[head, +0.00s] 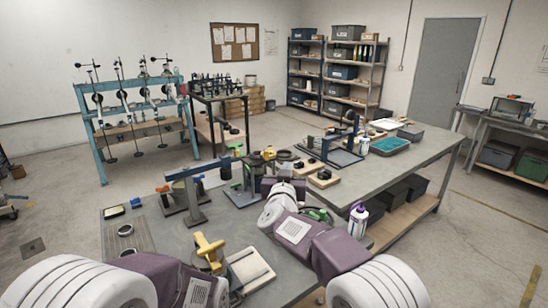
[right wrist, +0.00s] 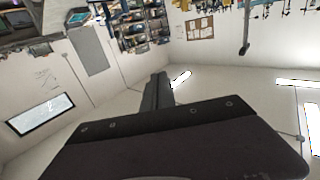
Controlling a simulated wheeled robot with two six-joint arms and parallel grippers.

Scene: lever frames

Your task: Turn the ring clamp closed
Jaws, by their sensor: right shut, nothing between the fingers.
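The ring clamp is not clear to me: a yellow-handled fixture (head: 208,252) with a round base stands near the front of the bench. A small dark-rimmed ring (head: 125,230) lies farther left on a flat plate. My right gripper is shut and empty; its dark closed fingers (right wrist: 157,92) show in the right wrist view against the wall and ceiling. In the head view my right arm reaches over the bench, its wrist hiding part of what lies behind. My left arm enters at the lower left, but its gripper is not in view.
A white bottle with a purple cap (head: 358,220) is right of my right arm. A teal tray (head: 390,145) lies on the long bench.

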